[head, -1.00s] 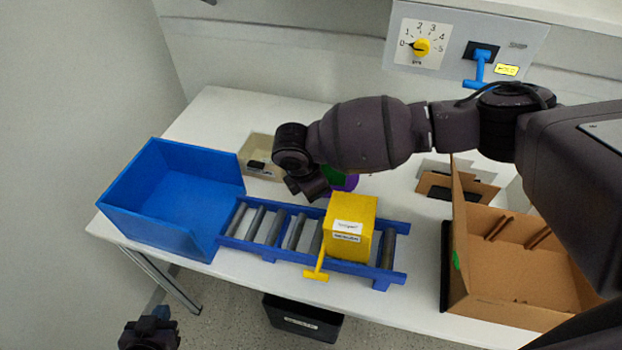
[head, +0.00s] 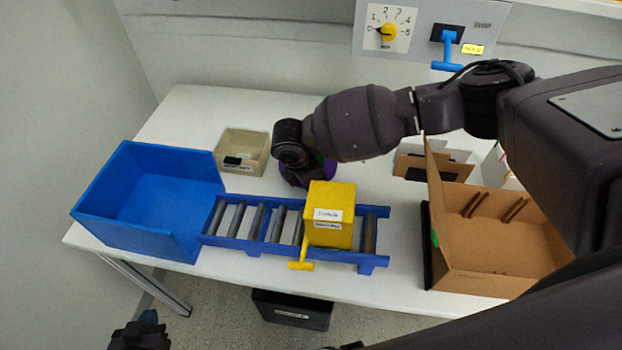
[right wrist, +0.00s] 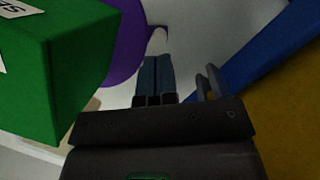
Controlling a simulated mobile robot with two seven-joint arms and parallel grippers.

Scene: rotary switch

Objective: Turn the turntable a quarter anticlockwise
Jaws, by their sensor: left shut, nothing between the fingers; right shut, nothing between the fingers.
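The purple turntable (head: 330,168) is mostly hidden behind my right arm in the head view; only a small part of its edge shows. In the right wrist view the turntable (right wrist: 126,45) shows as a curved purple surface, with a green block (right wrist: 60,65) bearing a white label at the left. My right gripper (right wrist: 156,60) is shut and empty, its fingers pointing past the turntable's right side; I cannot tell whether they touch it. My left gripper (head: 140,336) is low at the left, in front of the table and far from the turntable.
A blue roller conveyor (head: 225,242) carries a yellow block (head: 333,200) in front of the turntable. A blue bin (head: 150,200) is left, a beige bin (head: 238,170) behind, and an open cardboard box (head: 480,280) right. A wall panel (head: 480,18) holds a dial and blue lever.

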